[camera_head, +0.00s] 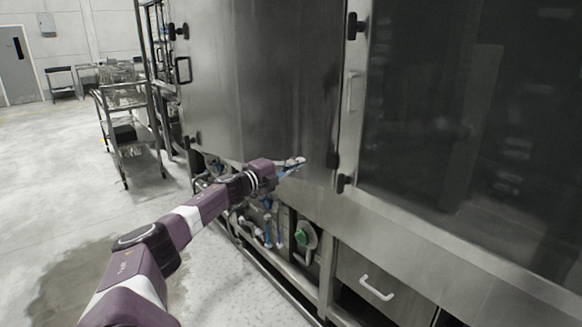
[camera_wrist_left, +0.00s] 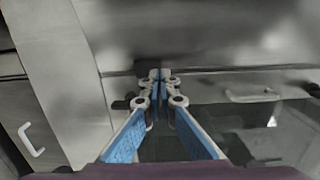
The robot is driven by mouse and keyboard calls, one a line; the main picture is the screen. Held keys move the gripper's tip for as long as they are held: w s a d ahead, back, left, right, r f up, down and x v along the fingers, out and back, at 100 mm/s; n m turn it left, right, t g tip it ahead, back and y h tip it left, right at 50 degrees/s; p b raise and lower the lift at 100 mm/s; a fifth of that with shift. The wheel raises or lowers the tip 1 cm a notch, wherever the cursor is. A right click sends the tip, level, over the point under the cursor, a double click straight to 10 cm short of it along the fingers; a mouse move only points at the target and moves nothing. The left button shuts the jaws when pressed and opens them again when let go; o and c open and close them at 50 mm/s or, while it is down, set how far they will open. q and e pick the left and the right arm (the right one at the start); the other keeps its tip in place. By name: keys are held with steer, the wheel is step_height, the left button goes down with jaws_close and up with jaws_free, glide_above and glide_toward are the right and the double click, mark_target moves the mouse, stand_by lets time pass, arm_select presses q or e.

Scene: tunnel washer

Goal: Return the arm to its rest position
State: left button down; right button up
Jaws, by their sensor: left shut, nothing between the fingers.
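My left arm reaches out from the lower left in the head view. Its gripper (camera_head: 292,164) is in front of the lower part of the washer's steel panel (camera_head: 255,80). In the left wrist view the gripper (camera_wrist_left: 160,76) points toward the steel front, with its blue-lined fingers brought together at the tips. It is shut and holds nothing. I cannot tell whether the tips touch the panel. My right gripper is in neither view.
A dark glass door (camera_head: 460,130) fills the right. Below are pipes with a green knob (camera_head: 301,237) and a drawer with a white handle (camera_head: 376,288). A metal trolley (camera_head: 128,130) stands at the back left. The floor at left is open, with a wet patch (camera_head: 75,285).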

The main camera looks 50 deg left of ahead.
arm_select(q)
steer(key=shift+s+a+b, duration=0.15)
steer(key=shift+s+a, duration=0.05)
steer(key=shift+a, duration=0.4)
steer(key=shift+s+a+b, duration=0.15)
steer(key=shift+a, duration=0.4)
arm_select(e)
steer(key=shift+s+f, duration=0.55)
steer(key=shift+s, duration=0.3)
